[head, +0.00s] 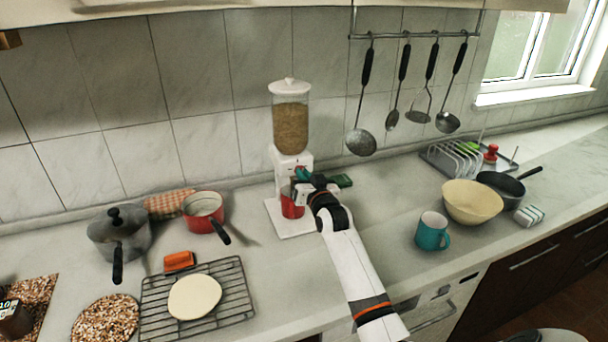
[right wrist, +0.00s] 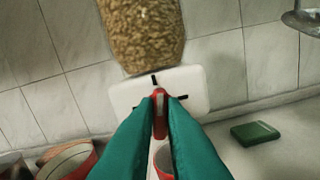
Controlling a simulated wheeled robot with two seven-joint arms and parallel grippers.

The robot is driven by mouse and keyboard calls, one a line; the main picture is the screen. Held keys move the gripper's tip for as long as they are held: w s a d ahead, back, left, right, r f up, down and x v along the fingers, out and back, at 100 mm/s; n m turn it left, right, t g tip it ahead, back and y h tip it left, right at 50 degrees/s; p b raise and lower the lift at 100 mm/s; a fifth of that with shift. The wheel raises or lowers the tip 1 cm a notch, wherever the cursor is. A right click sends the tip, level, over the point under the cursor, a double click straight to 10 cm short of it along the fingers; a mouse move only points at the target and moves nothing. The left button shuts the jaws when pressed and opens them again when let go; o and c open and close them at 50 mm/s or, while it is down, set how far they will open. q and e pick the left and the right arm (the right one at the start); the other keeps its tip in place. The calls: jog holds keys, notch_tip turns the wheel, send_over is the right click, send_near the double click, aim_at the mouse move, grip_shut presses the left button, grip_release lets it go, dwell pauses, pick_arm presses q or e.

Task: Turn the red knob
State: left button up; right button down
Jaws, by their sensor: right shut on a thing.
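The white dispenser (head: 290,160) stands against the tiled wall, with a clear hopper of brown grain (head: 291,127) on top. Its red knob (right wrist: 160,112) is upright on the white front in the right wrist view. My right gripper (head: 303,175) is at the dispenser's front, with its teal fingers (right wrist: 160,102) shut on the knob from both sides. The gripper largely hides the knob in the head view. A red cup (head: 291,208) stands below on the dispenser's white base, partly behind my gripper. My left gripper is not in view.
A red saucepan (head: 203,225) and grey pot (head: 107,243) stand to the left, behind a wire rack (head: 235,290). A teal mug (head: 430,234) and cream bowl (head: 472,204) stand to the right. A green box (head: 342,181) lies near the dispenser. Utensils hang above.

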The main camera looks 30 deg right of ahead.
jog(key=shift+d+f+m+p, duration=0.1)
jog(key=shift+m+p, duration=0.75)
jog(key=shift+m, duration=2.85)
jog(key=shift+d+f+m+p, duration=0.1)
jog(key=shift+m+p, duration=0.75)
jog(key=shift+m, duration=2.85)
jog(key=c, duration=1.5)
grip_release()
jog(key=b+v, duration=0.1)
jog(key=v, duration=1.1)
